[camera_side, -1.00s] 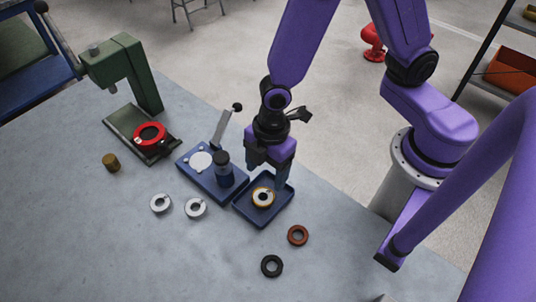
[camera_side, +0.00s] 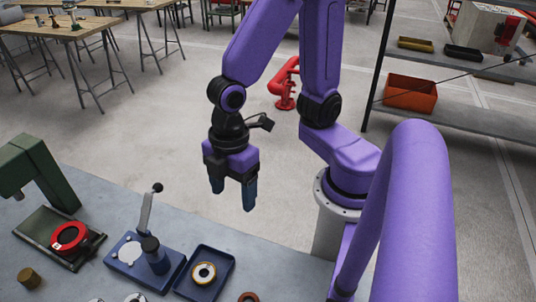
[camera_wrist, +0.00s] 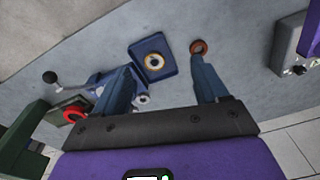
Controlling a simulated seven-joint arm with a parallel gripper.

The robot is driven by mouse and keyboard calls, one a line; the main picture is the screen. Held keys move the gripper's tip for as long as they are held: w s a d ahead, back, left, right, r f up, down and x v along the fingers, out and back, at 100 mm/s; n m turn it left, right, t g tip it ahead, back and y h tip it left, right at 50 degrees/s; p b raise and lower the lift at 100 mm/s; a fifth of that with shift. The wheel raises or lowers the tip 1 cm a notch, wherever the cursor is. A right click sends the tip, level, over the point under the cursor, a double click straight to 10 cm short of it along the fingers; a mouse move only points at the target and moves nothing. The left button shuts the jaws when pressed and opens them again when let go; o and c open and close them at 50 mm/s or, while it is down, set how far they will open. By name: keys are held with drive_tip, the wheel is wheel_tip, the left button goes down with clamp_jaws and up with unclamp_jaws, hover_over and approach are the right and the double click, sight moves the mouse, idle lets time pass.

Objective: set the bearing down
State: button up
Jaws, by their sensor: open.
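The bearing (camera_side: 203,273) is a ring with a pale outer band and a dark centre. It lies in the blue square tray (camera_side: 227,262) on the grey table. It also shows in the wrist view (camera_wrist: 155,62), lying flat inside the tray (camera_wrist: 137,50). My gripper (camera_side: 233,200) is raised well above the table, its two blue fingers spread apart with nothing between them. In the wrist view my gripper (camera_wrist: 165,90) is open and empty, the bearing visible beyond the fingertips.
A blue lever fixture (camera_side: 125,275) stands left of the tray. A green press (camera_side: 40,175) with a red ring (camera_side: 68,238) and a brass cylinder (camera_side: 29,278) are farther left. A reddish ring (camera_wrist: 199,47) lies near the tray.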

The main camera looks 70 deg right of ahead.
drive_tip(key=s+d+r+m, duration=0.2)
drive_tip(key=s+d+r, duration=0.2)
drive_tip(key=d, duration=0.4)
drive_tip(key=shift+s+d+r+m+h, duration=0.2)
drive_tip(key=shift+s+d+m+h, duration=0.15)
drive_tip(key=shift+s, duration=0.2)
drive_tip(key=shift+a, duration=0.15)
idle(0.3)
